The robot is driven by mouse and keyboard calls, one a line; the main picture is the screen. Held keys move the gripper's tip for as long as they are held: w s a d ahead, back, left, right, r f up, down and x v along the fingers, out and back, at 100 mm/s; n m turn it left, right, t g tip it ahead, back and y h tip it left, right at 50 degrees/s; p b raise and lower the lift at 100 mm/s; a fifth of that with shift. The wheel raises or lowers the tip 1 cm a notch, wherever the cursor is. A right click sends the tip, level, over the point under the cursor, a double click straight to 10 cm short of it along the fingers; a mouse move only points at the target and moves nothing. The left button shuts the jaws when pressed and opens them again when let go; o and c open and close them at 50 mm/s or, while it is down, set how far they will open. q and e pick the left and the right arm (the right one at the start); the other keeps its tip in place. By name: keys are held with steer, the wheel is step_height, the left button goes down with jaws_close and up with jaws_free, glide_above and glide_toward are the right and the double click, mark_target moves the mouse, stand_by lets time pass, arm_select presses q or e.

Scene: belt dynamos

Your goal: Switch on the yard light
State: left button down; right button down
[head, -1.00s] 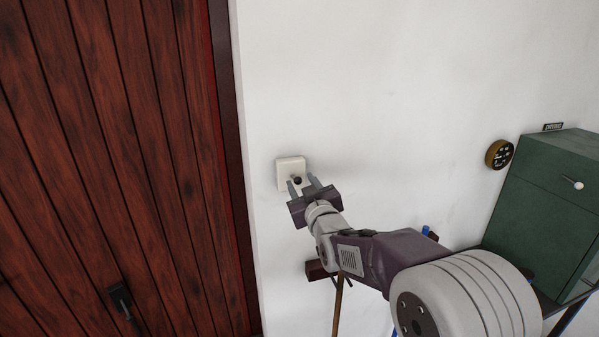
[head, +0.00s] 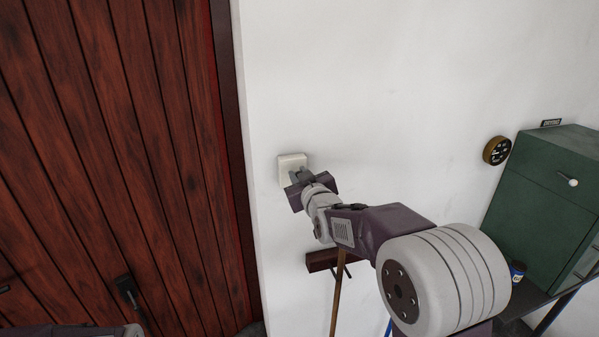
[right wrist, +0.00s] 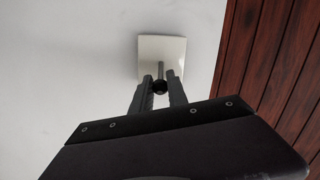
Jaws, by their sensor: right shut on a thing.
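A square cream switch plate (head: 291,163) is on the white wall, just right of the wooden door. It also shows in the right wrist view (right wrist: 152,50). A dark lever with a round black tip (right wrist: 160,86) sticks out from it. My right gripper (head: 298,175) is at the plate, shut on the lever; in the right wrist view its fingers (right wrist: 158,94) lie on either side of the black tip. In the head view the fingers hide the lever. My left gripper is out of view; only a piece of my left arm shows at the bottom left.
A dark red wooden door (head: 110,150) with a black handle (head: 127,291) fills the left. A green cabinet (head: 540,205) and a round brass dial (head: 497,150) are at the right. A dark rail (head: 322,260) with a wooden handle (head: 336,300) is below the gripper. The wall above is clear.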

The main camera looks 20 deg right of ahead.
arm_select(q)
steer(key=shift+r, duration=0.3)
arm_select(e)
steer(key=shift+r, duration=0.1)
steer(key=c, duration=1.3)
jaws_free()
steer(key=shift+s+b, duration=0.25)
steer(key=shift+b, duration=0.1)
arm_select(q)
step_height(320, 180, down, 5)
steer(key=b, duration=0.4)
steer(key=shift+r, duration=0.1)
arm_select(e)
steer(key=s+r, duration=0.1)
steer(key=s, duration=0.7)
steer(key=shift+s+r, duration=0.15)
steer(key=shift+r, duration=0.05)
